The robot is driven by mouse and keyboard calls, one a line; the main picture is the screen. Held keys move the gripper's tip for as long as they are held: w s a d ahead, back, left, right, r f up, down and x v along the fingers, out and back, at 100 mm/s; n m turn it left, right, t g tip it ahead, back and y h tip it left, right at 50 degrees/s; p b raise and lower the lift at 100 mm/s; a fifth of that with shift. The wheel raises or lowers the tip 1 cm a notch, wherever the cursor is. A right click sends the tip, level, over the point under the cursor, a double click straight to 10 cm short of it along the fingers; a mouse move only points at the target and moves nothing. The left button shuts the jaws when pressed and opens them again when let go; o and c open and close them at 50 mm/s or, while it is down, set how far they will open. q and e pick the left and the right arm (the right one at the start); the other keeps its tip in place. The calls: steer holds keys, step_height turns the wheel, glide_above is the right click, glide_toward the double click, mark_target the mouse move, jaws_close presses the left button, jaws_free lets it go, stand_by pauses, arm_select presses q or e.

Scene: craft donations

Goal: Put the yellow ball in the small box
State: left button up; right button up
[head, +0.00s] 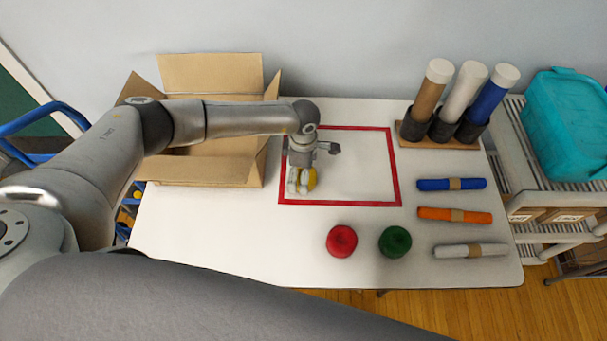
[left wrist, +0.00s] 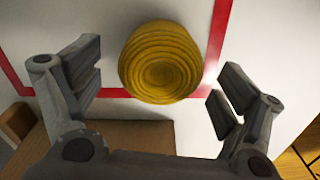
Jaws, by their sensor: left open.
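The yellow ball (head: 312,180), a ridged yarn-like ball, sits at the left side of the red-outlined square on the white table. It also shows in the left wrist view (left wrist: 160,62), near the red line. My left gripper (head: 303,178) is over the ball and partly hides it in the head view. In the left wrist view its fingers (left wrist: 158,70) are open, spread on either side of the ball with gaps. An open cardboard box (head: 255,172) with raised flaps stands left of the square, partly hidden by my left arm. My right gripper is not in view.
A red ball (head: 342,240) and a green ball (head: 395,241) lie in front of the square. Blue, orange (head: 455,215) and grey rolls lie at the right. Upright tubes (head: 438,90) stand in a holder at the back right. The square's right part is clear.

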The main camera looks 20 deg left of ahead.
arm_select(q)
steer(key=shift+f, duration=0.65)
steer(key=c, duration=1.2)
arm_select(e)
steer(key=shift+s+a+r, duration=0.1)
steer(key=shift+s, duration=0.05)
arm_select(q)
steer(key=shift+r, duration=0.1)
steer(key=shift+r+b, duration=0.3)
steer(key=shift+r, duration=0.1)
step_height(320, 180, up, 2)
steer(key=shift+r+b, duration=0.15)
steer(key=shift+b, duration=0.45)
steer(key=s+d+r+b, duration=0.1)
steer(key=s+d+r, duration=0.2)
steer(key=s+d+r+b, duration=0.1)
steer(key=s+d+r, duration=0.2)
steer(key=s, duration=0.1)
steer(key=s+d+r+b, duration=0.2)
steer(key=s+d+r, duration=0.1)
steer(key=shift+s+r, duration=0.35)
steer(key=shift+r, duration=0.05)
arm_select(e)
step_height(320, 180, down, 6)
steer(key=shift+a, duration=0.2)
